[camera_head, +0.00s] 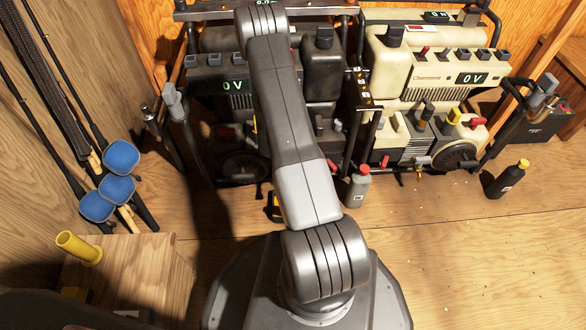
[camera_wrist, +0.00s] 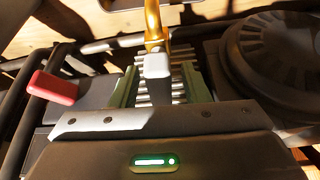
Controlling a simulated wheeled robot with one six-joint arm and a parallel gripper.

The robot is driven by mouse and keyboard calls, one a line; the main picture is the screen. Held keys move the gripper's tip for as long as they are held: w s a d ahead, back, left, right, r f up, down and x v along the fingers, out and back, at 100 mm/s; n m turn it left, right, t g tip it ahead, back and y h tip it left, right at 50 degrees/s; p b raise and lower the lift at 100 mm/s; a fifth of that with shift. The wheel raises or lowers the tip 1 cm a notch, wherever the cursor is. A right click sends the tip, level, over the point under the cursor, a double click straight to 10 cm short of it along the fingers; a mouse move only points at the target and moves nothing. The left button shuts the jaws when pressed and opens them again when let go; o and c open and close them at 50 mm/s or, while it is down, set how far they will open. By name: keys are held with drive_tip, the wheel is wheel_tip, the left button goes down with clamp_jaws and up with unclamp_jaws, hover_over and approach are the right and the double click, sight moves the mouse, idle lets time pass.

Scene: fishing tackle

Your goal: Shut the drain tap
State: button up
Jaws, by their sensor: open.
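In the wrist view, a brass drain tap (camera_wrist: 153,28) shows at the top centre, with a pale grey lever block (camera_wrist: 157,66) at its near end. My gripper (camera_wrist: 160,78) is open. Its two green-sided fingers stand to the left and right of the lever block, with visible gaps; I cannot tell their depth relative to it. In the head view my gripper and this tap are hidden behind my own arm. Another small brass tap (camera_head: 419,171) shows low on the front of the cream generator, apart from my arm.
A dark generator (camera_head: 222,75) stands behind my arm, and a cream generator (camera_head: 435,75) is to its right. The wrist view shows a red handle (camera_wrist: 53,88) at left and a round dark cover (camera_wrist: 275,55) close at right. A grey bottle (camera_head: 357,188) stands on the floor.

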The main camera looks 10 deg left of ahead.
clamp_jaws()
